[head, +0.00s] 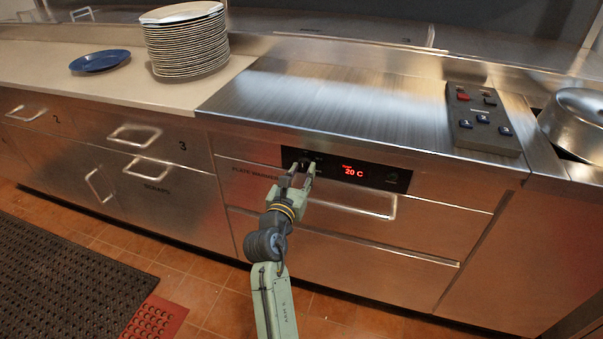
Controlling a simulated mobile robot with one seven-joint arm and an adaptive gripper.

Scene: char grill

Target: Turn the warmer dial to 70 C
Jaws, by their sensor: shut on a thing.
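The plate warmer's black control panel (376,174) is set in the steel front below the counter edge. Its red display (353,172) reads 20 C. My gripper (302,169) is at the left part of the panel, with its fingers shut on the warmer dial. The dial is mostly hidden between the fingers, so its pointer cannot be read. My arm reaches up to it from below.
Stacked plates (187,45) and a blue plate (100,60) stand at the left.

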